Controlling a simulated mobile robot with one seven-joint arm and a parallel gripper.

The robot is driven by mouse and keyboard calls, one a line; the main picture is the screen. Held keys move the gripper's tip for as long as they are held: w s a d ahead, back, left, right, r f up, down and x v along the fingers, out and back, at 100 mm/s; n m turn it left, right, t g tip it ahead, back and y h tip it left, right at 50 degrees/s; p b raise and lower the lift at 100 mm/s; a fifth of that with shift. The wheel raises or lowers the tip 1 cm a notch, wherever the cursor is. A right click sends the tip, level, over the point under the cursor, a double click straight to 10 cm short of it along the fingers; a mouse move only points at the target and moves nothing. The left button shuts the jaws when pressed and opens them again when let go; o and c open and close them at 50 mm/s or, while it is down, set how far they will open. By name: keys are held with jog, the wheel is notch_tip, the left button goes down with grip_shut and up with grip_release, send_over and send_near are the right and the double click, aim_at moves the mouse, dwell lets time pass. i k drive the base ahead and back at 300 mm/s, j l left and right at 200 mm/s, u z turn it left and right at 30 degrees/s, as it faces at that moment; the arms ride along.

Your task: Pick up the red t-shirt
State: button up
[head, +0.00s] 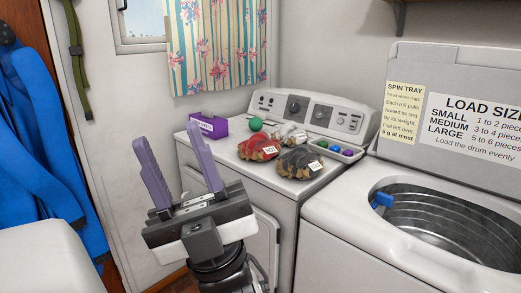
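A crumpled red bundle (252,143) with brownish edges and a white tag lies on top of the white dryer (222,160); it is the only red cloth-like thing in view. I cannot make out a t-shirt shape. My gripper (166,141) points upward in front of the dryer, left of the bundle in the picture. Its two purple fingers are spread apart with nothing between them. It does not touch the bundle.
A dark tagged bundle (300,162) lies right beside the red one, a pale bundle (291,133) behind. A purple box (208,125), green ball (256,124) and tray of balls (337,150) share the top. An open washer drum (450,225) is at right.

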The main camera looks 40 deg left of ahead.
aim_at(259, 148)
jog(key=u, duration=1.25)
jog(key=i+l+u, duration=0.15)
jog(key=l, duration=0.3)
jog(key=l+u, duration=0.1)
jog(key=l, duration=0.3)
